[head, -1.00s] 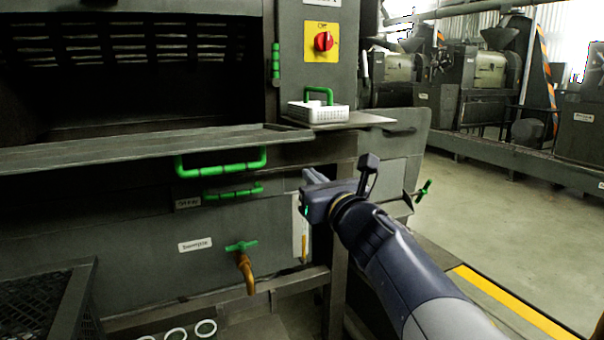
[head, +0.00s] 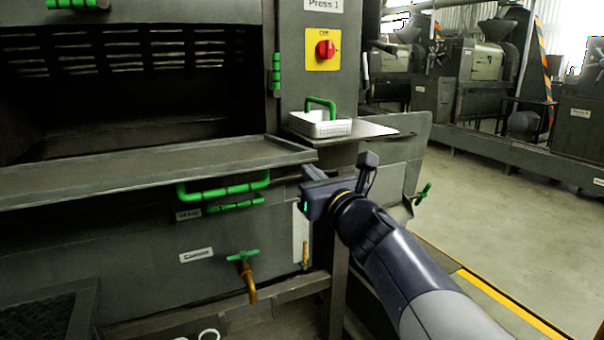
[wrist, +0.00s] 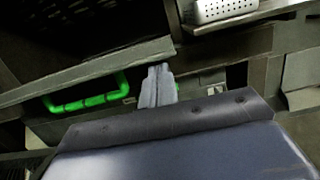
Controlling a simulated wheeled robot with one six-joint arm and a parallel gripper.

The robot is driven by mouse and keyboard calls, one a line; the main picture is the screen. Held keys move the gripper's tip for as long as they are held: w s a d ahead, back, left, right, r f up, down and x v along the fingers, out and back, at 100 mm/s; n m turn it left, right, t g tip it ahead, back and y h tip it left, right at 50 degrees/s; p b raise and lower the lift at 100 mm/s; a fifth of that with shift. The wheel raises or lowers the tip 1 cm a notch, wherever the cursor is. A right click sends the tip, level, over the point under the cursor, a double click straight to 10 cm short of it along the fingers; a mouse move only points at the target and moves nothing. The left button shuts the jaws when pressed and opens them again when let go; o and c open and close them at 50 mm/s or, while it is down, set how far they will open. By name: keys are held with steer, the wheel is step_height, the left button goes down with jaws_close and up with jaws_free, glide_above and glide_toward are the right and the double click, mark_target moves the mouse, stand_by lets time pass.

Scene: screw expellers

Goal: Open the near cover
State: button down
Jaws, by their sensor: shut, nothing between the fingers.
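The near press, labelled "Press 1", fills the left of the head view. A dark panel edge (head: 150,12) with a green handle (head: 75,4) shows at the top left, mostly cut off. It may be the cover, but I cannot tell. Below it is a dark opening with slats (head: 190,45). My gripper (head: 311,180) is at the right end of the press's front ledge, well below and right of that handle. In the wrist view my gripper's fingers (wrist: 157,73) are together and empty, just below the ledge edge; I cannot tell whether they touch it.
The ledge (head: 150,170) juts out over a green bar handle (head: 225,188). A white perforated box (head: 320,126) with a green handle sits on a side shelf (head: 375,132). A brass tap (head: 247,280) is lower down. Open floor (head: 480,200) lies right.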

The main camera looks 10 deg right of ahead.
step_height(320, 180, up, 6)
steer(key=p, duration=0.3)
steer(key=shift+w+a, duration=0.15)
steer(key=shift+w, duration=0.3)
